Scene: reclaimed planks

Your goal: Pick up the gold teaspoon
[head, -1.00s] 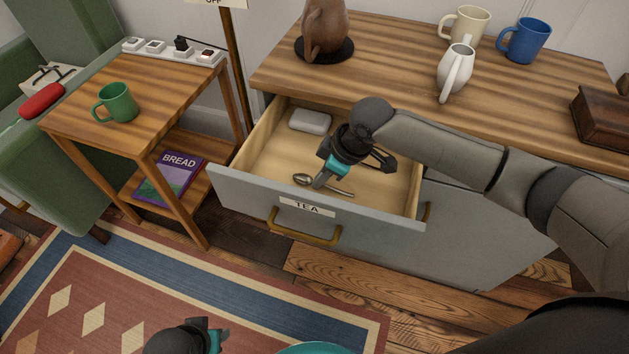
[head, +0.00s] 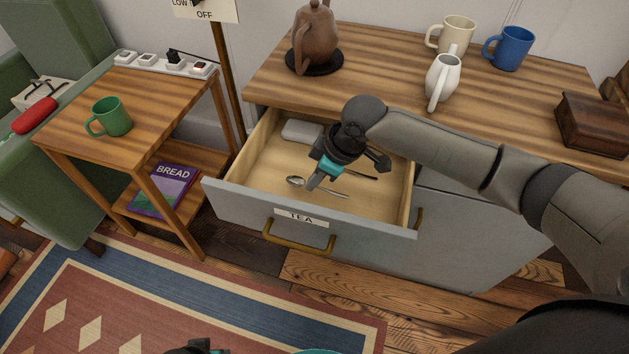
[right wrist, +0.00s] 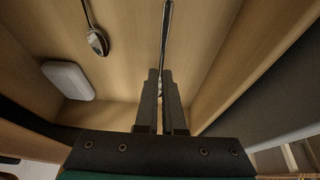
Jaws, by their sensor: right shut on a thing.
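Two teaspoons lie in the open drawer (head: 262,172) labelled TEA. The front spoon's bowl (head: 295,181) points left and its handle runs right, past my fingertips; its handle also shows in the right wrist view (right wrist: 166,42). My right gripper (head: 312,185) reaches down into the drawer and is shut on this spoon, between its fingers in the right wrist view (right wrist: 160,98). The back spoon (right wrist: 97,41) lies apart, partly hidden by my gripper in the head view. Both look grey; I cannot make out gold on either. My left gripper (head: 200,346) barely shows at the bottom edge.
A white box (head: 302,131) sits at the drawer's back left. Drawer walls surround my right gripper. The cabinet top (head: 390,85) above holds a brown pot (head: 316,40), a white jug (head: 443,76), mugs and a wooden box (head: 592,124). A side table (head: 150,110) stands left.

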